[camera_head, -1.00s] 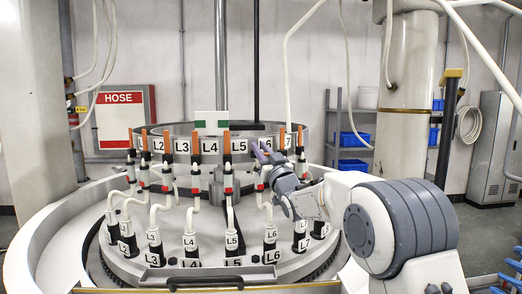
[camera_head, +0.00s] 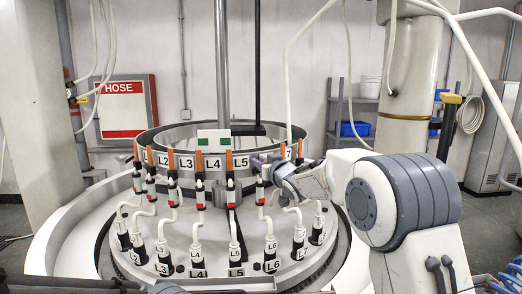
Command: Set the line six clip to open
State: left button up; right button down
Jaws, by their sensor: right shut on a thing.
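The line six clip (camera_head: 260,190) stands on the round machine, a dark upright body with white and red bands above the hose from the L6 base (camera_head: 270,253). My right gripper (camera_head: 262,163) comes in from the right at the top of this clip and is shut on its lever. The gripper covers the lever, so its angle cannot be told. The neighbouring line five clip (camera_head: 229,187) has its orange lever upright. A dark and grey part that looks like my left arm shows at the bottom edge; its gripper jaws cannot be made out.
Several similar clips with upright orange levers stand in an arc to both sides, close to my right gripper. Behind them is a grey ring (camera_head: 180,136) with line labels. White hoses curve between the clips and bases.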

pick_arm(q)
jog(key=shift+r, duration=0.45)
pick_arm(e)
jog(key=c, duration=0.8)
grip_release()
jog(key=shift+o, duration=0.2)
pick_arm(q)
jog(key=shift+f+b, duration=2.25)
jog(key=shift+f, duration=0.15)
pick_arm(e)
jog(key=v, duration=1)
jog(key=shift+s, duration=0.15)
jog(key=shift+d+r, duration=0.1)
jog(key=shift+c, duration=0.3)
